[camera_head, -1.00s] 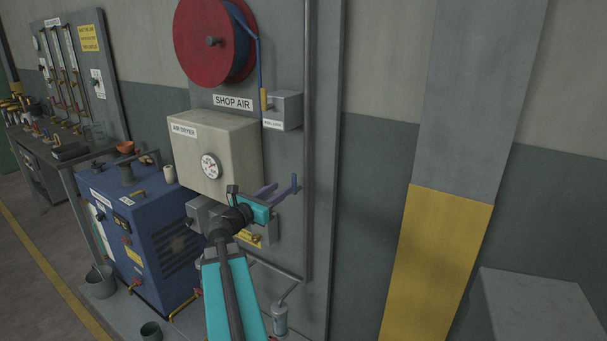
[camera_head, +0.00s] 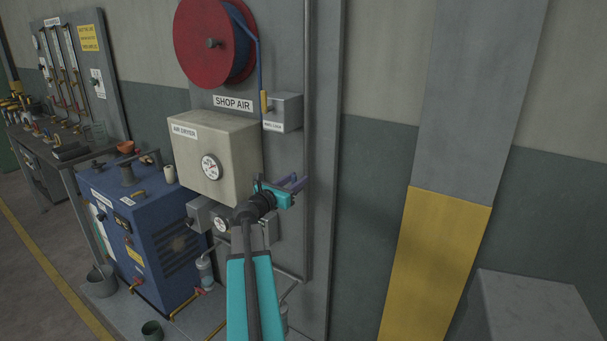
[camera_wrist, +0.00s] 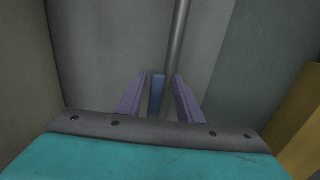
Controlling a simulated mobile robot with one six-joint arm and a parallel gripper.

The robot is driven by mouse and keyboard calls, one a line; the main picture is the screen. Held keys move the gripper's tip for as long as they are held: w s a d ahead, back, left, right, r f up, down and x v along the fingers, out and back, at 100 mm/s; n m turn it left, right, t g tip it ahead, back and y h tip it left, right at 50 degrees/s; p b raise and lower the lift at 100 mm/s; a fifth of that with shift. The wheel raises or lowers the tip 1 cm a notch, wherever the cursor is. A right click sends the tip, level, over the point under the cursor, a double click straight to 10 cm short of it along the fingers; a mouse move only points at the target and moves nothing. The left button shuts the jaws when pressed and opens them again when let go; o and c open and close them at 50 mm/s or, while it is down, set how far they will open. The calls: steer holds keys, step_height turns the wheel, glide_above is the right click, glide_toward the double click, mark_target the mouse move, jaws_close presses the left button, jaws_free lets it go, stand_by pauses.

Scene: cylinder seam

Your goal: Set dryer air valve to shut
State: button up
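The wrist view shows a blue upright handle (camera_wrist: 157,95) between the two purple fingers of my gripper (camera_wrist: 161,92). I take it to be the dryer air valve's lever. The fingers are open, with the left finger close to the handle and a wider gap on the right. In the head view my gripper (camera_head: 293,183) is just right of the beige air dryer box (camera_head: 215,150), in front of the grey panel. There the gripper largely hides the handle, and I cannot tell whether any finger touches it.
A grey vertical pipe (camera_head: 306,80) runs close behind my gripper. A grey box (camera_head: 284,110) with a yellow lever (camera_head: 264,101) sits above. The blue machine (camera_head: 150,235) stands lower left. The wall to the right is clear, with a grey block (camera_head: 535,305) at lower right.

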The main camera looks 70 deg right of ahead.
mark_target(307, 172)
steer(key=shift+x, duration=1.8)
